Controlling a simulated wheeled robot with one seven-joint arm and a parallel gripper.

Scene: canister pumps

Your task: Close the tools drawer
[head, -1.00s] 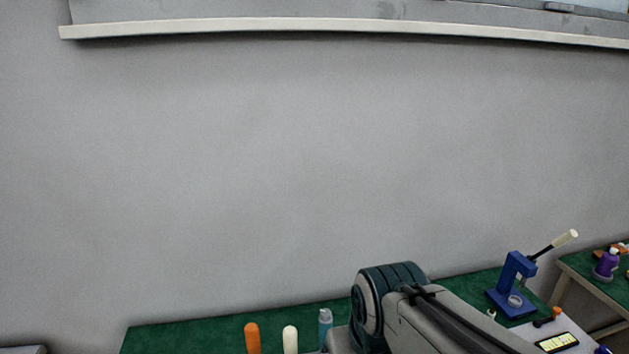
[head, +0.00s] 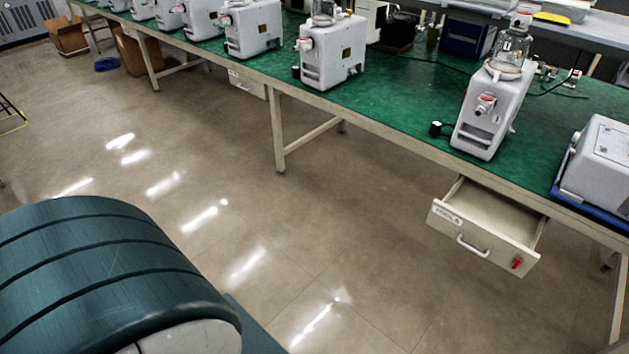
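The tools drawer (head: 483,237) hangs under the right part of the green bench and is pulled out. Its front has a label at the upper left, a pale handle (head: 472,246) in the middle and a red piece (head: 517,263) at the lower right. What I can see of its inside looks empty; part is hidden by the bench top and the front panel. My gripper is not in view; only a rounded dark teal part of my arm shows at the lower left, well apart from the drawer.
The green-topped bench (head: 400,112) carries several white pump units, one (head: 492,110) above the drawer, and a grey box on a blue tray at right. A bench leg (head: 279,135) stands left of the drawer. Open floor (head: 330,240) lies before it. Cardboard boxes stand far left.

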